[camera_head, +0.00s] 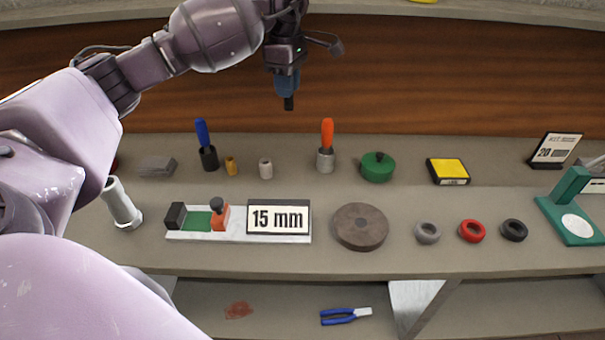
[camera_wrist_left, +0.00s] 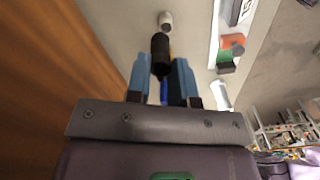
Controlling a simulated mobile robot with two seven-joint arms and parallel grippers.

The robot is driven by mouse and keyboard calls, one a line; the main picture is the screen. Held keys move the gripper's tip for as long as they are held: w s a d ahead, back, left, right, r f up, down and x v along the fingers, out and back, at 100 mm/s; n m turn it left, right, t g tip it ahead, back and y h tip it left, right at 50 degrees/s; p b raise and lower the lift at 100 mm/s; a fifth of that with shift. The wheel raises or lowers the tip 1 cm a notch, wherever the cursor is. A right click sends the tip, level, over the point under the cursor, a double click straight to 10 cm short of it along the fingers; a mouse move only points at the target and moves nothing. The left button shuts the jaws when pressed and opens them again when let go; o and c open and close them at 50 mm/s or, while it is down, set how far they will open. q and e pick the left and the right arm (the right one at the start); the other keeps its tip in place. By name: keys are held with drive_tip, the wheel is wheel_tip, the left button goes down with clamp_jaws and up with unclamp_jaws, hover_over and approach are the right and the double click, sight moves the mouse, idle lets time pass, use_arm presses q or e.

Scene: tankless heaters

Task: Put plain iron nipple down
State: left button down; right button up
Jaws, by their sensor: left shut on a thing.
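My left gripper (camera_head: 288,92) hangs above the back of the bench, in front of the wooden back panel. Its blue fingers are shut on a short dark cylinder, the plain iron nipple (camera_head: 289,103), which points down and is clear of the bench top. In the left wrist view the nipple (camera_wrist_left: 160,48) sticks out between the blue fingertips (camera_wrist_left: 162,75). The bench top (camera_head: 300,190) lies below it. My right gripper is not in view.
A white nipple (camera_head: 265,168), a brass one (camera_head: 231,166), a blue-handled tool (camera_head: 203,133) and an orange-handled one (camera_head: 327,134) stand at the back. In front are a 15 mm fixture (camera_head: 240,238) and a brown disc (camera_head: 361,227). Bare bench separates the rows.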

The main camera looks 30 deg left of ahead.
sight(286, 110)
use_arm(q)
drive_tip(key=shift+m, duration=0.3)
drive_tip(key=shift+s+a, duration=0.2)
drive_tip(key=shift+s, duration=0.05)
wheel_tip(286, 110, down, 20)
drive_tip(key=shift+r+b, duration=0.1)
drive_tip(key=shift+b, duration=0.25)
drive_tip(key=shift+f, duration=0.25)
drive_tip(key=c, duration=1)
unclamp_jaws()
drive_tip(key=shift+c, duration=0.2)
drive_tip(key=shift+o, duration=0.2)
drive_tip(key=shift+r, duration=0.15)
wheel_tip(286, 110, up, 12)
drive_tip(key=shift+r, duration=0.1)
